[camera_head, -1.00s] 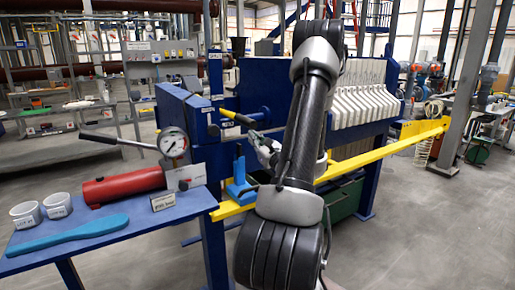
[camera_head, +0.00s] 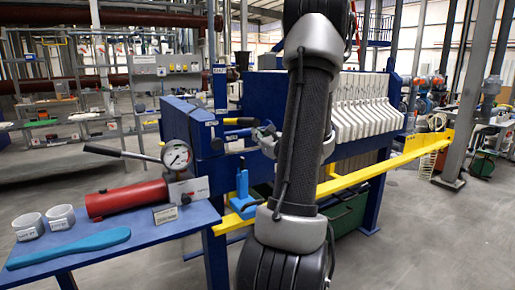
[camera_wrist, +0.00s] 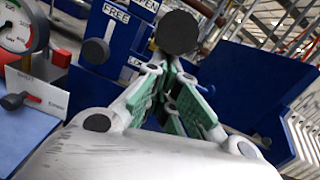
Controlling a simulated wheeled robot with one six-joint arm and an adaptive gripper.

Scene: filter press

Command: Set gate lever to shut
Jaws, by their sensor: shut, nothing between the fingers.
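A lever with a yellow and black grip (camera_head: 240,121) sticks out level from the blue end frame of the press (camera_head: 187,122) in the head view. I take it to be the gate lever. My gripper (camera_head: 264,134) is just right of and below its black end; I cannot tell whether they touch. In the wrist view, the fingers with green pads (camera_wrist: 176,84) are shut and empty. A dark round knob end (camera_wrist: 178,32) is just beyond their tips. A blue panel behind carries labels, with FREE (camera_wrist: 116,13) and part of OPEN readable.
A blue bench (camera_head: 150,246) at left holds a red cylinder (camera_head: 127,198), a pressure gauge (camera_head: 176,155), white cups and a blue paddle (camera_head: 70,248). A blue bracket (camera_head: 242,190) stands below my gripper. A yellow rail (camera_head: 375,168) runs right, beneath white plates (camera_head: 365,105).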

